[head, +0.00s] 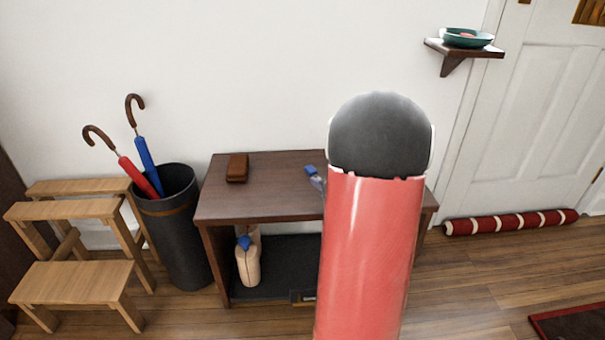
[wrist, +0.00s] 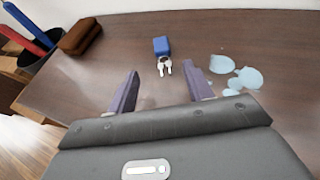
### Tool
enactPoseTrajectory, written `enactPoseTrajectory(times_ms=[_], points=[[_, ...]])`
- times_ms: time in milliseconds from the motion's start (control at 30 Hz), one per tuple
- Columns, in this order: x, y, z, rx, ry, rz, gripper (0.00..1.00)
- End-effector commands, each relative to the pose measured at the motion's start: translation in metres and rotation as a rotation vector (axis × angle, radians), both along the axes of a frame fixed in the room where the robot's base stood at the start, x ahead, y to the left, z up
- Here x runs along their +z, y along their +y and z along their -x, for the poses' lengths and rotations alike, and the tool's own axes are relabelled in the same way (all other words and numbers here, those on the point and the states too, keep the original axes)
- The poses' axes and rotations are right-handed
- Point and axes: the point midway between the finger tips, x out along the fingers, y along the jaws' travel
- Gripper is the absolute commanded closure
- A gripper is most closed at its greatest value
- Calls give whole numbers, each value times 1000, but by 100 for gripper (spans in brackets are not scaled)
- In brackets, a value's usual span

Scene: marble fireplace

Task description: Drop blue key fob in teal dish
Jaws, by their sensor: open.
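The blue key fob (wrist: 161,46) lies on the dark wooden table (wrist: 110,60), with its metal keys (wrist: 164,67) toward my gripper. It also shows in the head view (head: 310,170), partly hidden by my red arm. My gripper (wrist: 160,85) is open and empty, its two purple fingers reaching toward the keys from either side. I cannot tell how high it is above the table. The teal dish (head: 466,39) stands on a small wall shelf at the upper right, with something reddish in it.
A brown wallet-like case (head: 237,168) lies on the table's left part. Pale blue patches (wrist: 236,75) lie right of the keys. An umbrella bin (head: 175,230) and wooden steps (head: 75,240) stand left. The wall shelf (head: 455,57) is beside the door. A red draught roll (head: 510,222) lies on the floor.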

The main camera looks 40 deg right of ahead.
Motion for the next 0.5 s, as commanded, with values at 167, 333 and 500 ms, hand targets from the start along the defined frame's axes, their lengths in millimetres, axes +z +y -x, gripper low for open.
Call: enactPoseTrajectory(times_ms=[167,333,500], points=[[-9,-2,-19,3,1,-1,49],[-15,-9,-40,4,0,1,49],[-23,-13,-62,6,1,1,49]])
